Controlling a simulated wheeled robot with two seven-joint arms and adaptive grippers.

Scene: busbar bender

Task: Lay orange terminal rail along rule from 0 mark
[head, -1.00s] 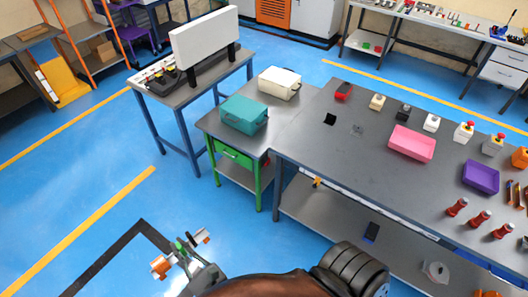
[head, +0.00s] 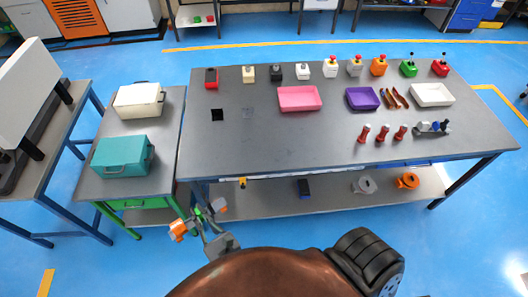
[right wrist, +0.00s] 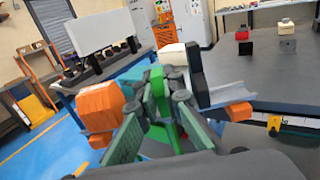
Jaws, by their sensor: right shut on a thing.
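My right gripper (head: 203,219) is shut on the orange terminal rail, in front of the bench's left corner in the head view. The rail's orange end block (head: 178,230) sticks out to the left and a pale end shows at right. In the right wrist view the orange block (right wrist: 100,108) is left of the fingers (right wrist: 168,115), with green parts between them and a grey strip at right. The fingers hide its middle. A pale ruled strip (right wrist: 298,126), perhaps the rule, runs along the bench's front edge; its 0 mark cannot be made out. My left gripper is not in view.
The grey bench (head: 270,145) has a clear front left area. A pink tray (head: 300,98), purple tray (head: 362,98) and several switch boxes stand farther back. Red-handled items (head: 382,134) stand at front right. A side table holds a teal case (head: 122,156) and a cream case (head: 138,101).

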